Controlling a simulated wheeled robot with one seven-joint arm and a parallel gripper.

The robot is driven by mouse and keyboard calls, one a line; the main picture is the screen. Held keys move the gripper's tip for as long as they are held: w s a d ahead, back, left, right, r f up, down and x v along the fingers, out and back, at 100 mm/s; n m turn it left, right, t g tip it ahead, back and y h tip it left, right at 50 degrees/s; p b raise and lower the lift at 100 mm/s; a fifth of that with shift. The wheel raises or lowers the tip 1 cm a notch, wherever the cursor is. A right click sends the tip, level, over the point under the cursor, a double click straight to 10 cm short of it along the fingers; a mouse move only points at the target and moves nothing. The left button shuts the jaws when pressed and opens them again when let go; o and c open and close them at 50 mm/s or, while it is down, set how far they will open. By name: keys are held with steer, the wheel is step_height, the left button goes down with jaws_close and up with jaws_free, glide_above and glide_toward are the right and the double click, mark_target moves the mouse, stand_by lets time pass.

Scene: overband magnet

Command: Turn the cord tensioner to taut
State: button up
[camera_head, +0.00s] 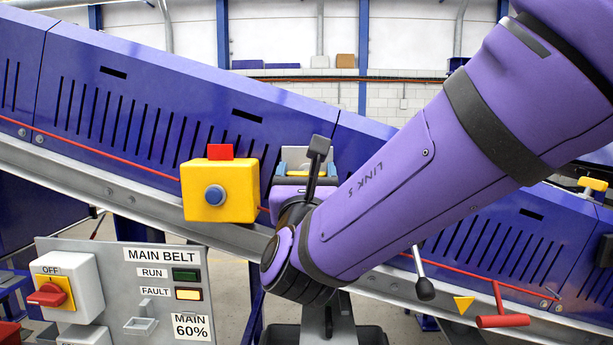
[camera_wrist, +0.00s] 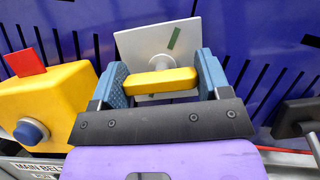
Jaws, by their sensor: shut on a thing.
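The cord tensioner seems to be the yellow bar handle (camera_wrist: 160,82) on a short stem in front of a pale square plate (camera_wrist: 150,42). The plate carries a green mark (camera_wrist: 174,38) above and slightly right of the stem. The handle lies nearly level across the wrist view, a little tilted. My gripper (camera_wrist: 162,80) is shut on it, one blue finger at each end.
A yellow box with a blue button (camera_head: 215,196) and red top stands just left of my gripper. A red cord (camera_head: 110,160) runs along the conveyor. A MAIN BELT panel (camera_head: 135,258) with a red switch is lower left. A black-knobbed lever (camera_head: 424,288) and red T-handle (camera_head: 503,321) are lower right.

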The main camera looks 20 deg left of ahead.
steer(key=shift+m, duration=0.3)
steer(key=m+h, duration=0.2)
steer(key=m, duration=0.2)
steer(key=m+h, duration=0.2)
steer(key=m, duration=0.2)
steer(key=m+g+h, duration=0.1)
steer(key=m, duration=0.3)
steer(key=m+h, duration=0.2)
steer(key=m, duration=0.2)
steer(key=shift+g, duration=0.4)
steer(key=m+g, duration=0.1)
steer(key=m, duration=0.2)
steer(key=m+g, duration=0.1)
steer(key=m, duration=0.2)
steer(key=shift+f+h, duration=0.1)
steer(key=shift+h, duration=0.3)
steer(key=m+g+y, duration=0.1)
steer(key=m+g, duration=0.1)
steer(key=m, duration=0.2)
steer(key=shift+m, duration=0.4)
steer(key=shift+f, duration=0.1)
steer(key=o, duration=0.9)
steer(key=shift+o, duration=0.2)
steer(key=shift+s, duration=0.1)
